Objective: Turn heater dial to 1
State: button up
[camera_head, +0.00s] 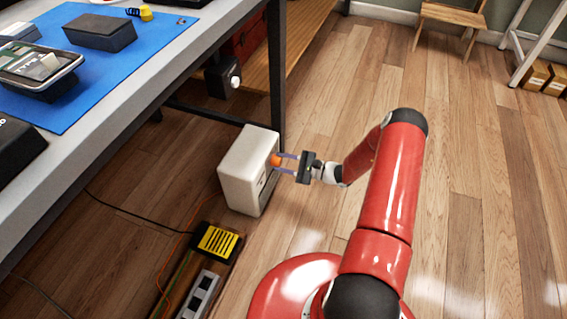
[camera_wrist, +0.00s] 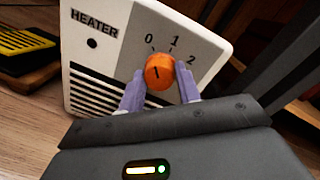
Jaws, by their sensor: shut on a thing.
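The heater (camera_head: 243,172) is a white box on the wood floor beside the bench leg. Its grey panel in the wrist view (camera_wrist: 205,52) carries the numbers 0, 1 and 2 around an orange dial (camera_wrist: 159,72). The short dark mark on the dial points up, roughly toward 0. My gripper (camera_wrist: 160,76) is shut on the dial, with one pale purple finger on each side of it. In the head view my gripper (camera_head: 279,163) reaches the heater's front from the right; only a little of the orange dial (camera_head: 275,160) shows there.
A workbench with a blue mat (camera_head: 120,95) stands at the left, above and beside the heater. Its dark leg (camera_head: 277,70) rises just behind the heater. Floor to the right is open.

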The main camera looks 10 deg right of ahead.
jog(key=shift+f+m+t+b, duration=0.1)
jog(key=shift+m+t+b, duration=0.3)
jog(key=shift+m, duration=3.4)
jog(key=o, duration=1)
jog(key=shift+c, duration=0.2)
jog(key=v, duration=0.7)
jog(key=shift+s+d, duration=0.2)
jog(key=shift+d, duration=0.15)
jog(key=shift+f, duration=0.1)
